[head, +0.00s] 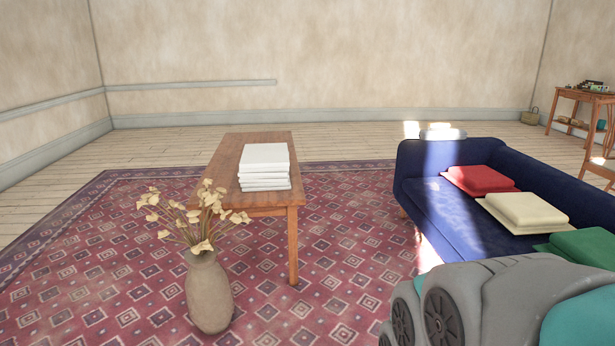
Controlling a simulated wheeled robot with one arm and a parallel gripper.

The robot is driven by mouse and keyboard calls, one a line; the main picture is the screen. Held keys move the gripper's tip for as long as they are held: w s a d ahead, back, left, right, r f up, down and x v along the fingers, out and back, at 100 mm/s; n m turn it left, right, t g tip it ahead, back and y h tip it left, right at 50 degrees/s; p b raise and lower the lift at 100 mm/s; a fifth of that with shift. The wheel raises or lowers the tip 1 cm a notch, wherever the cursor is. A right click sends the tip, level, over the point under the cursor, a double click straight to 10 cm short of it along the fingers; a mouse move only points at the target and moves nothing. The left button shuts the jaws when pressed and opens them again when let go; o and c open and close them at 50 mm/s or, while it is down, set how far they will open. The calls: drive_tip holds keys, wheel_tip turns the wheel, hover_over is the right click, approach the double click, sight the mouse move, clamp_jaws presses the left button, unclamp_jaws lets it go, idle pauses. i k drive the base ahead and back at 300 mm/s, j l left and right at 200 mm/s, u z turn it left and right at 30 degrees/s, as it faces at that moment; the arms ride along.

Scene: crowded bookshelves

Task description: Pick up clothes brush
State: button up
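I cannot make out a clothes brush in the head view. Several small items (590,86) lie on a wooden side table (580,97) at the far right, too small to tell apart. Part of my grey and teal arm shows at the bottom right and hides what lies behind it. My gripper's fingers are not in view.
A wooden table (228,158) with a stack of white books (264,167) stands on a red patterned rug (345,240). A vase with dried flowers (209,293) stands close in front. A blue sofa (440,205) with cushions is on the right.

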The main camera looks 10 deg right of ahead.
sight(432, 126)
drive_tip(key=i+l+z, duration=0.1)
drive_tip(key=i+z, duration=0.4)
drive_tip(key=i, duration=1.65)
